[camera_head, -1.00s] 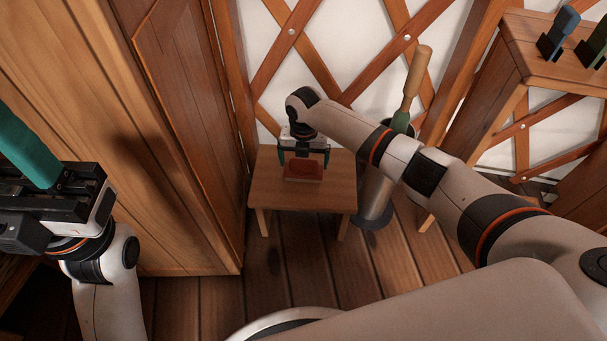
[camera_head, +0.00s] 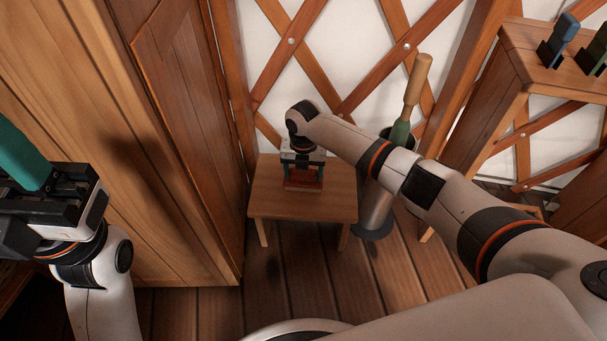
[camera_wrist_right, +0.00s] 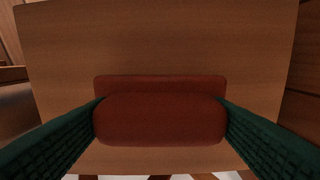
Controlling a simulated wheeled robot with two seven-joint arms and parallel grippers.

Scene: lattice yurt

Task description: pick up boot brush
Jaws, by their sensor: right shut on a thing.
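The boot brush, a reddish-brown block, is between the fingers of my right gripper in the right wrist view (camera_wrist_right: 160,118). In the head view the brush (camera_head: 303,184) shows low between the jaws, at the small wooden table (camera_head: 335,205). My right gripper (camera_head: 303,178) points down, its dark green fingers pressed against both ends of the brush. I cannot tell whether the brush touches the tabletop. My left gripper (camera_head: 30,165) is at the far left, away from the table, with one teal finger showing; its opening is not clear.
A tall wooden cabinet (camera_head: 190,120) stands close left of the table. A metal bin (camera_head: 375,205) with a wooden-handled green tool (camera_head: 415,95) stands to the right. A higher stand (camera_head: 540,70) holds blue and green items. The lattice wall (camera_head: 330,60) is behind.

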